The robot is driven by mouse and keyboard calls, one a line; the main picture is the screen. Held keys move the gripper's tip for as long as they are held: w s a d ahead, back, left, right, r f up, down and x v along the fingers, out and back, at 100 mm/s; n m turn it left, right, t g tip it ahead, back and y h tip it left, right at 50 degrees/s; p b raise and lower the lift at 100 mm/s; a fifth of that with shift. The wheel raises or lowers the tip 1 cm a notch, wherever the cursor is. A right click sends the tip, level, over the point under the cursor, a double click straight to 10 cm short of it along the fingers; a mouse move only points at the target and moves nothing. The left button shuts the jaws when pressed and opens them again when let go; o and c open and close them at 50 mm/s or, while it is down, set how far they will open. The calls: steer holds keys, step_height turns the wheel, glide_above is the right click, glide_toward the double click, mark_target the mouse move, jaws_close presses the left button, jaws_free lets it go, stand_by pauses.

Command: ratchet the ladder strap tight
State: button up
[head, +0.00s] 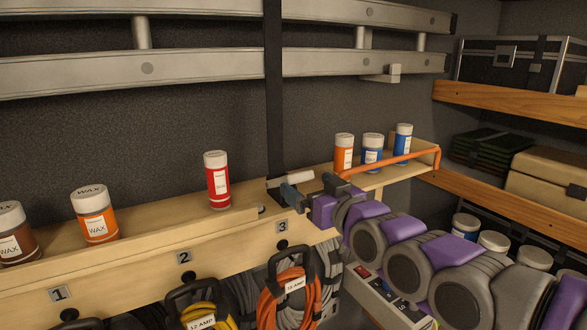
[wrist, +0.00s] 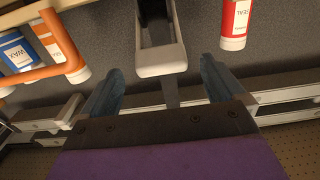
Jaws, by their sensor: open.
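The dark ladder strap (head: 274,90) hangs down across the grey ladder (head: 190,67) to a ratchet at the shelf. The ratchet's pale handle (head: 299,177) sticks out to the right, and its rounded end also shows in the wrist view (wrist: 160,62). My gripper (head: 293,190) is at the ratchet, coming in from the right. In the wrist view its two blue-grey fingers (wrist: 161,72) are spread, one on each side of the handle end, with gaps visible. The ratchet body is partly hidden by my gripper in the head view.
A red-labelled jar (head: 217,180) stands on the shelf left of the ratchet. An orange jar (head: 343,152) and two blue jars stand to the right, behind an orange rail (head: 395,159). Coiled cords, including an orange one (head: 285,293), hang from hooks below the shelf.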

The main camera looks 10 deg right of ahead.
mark_target(293, 175)
steer(key=shift+p+x, duration=0.85)
steer(key=shift+x, duration=2.75)
steer(key=shift+c, duration=0.2)
steer(key=c, duration=1.4)
steer(key=b, duration=0.2)
steer(key=f+t+b, duration=0.1)
steer(key=shift+s+f+b, duration=0.25)
steer(key=shift+b, duration=0.1)
steer(key=f+t+b, duration=0.1)
steer(key=b, duration=0.3)
steer(key=f+t+y+b, duration=0.1)
steer(key=t+b, duration=0.1)
steer(key=b, duration=0.3)
steer(key=shift+s+d+f, duration=0.15)
steer(key=shift+s+f, duration=0.05)
steer(key=shift+s, duration=0.15)
steer(key=shift+t+y, duration=0.3)
steer(key=o, duration=1.4)
steer(key=shift+r, duration=0.1)
steer(key=shift+o, duration=0.2)
steer(key=shift+s, duration=0.1)
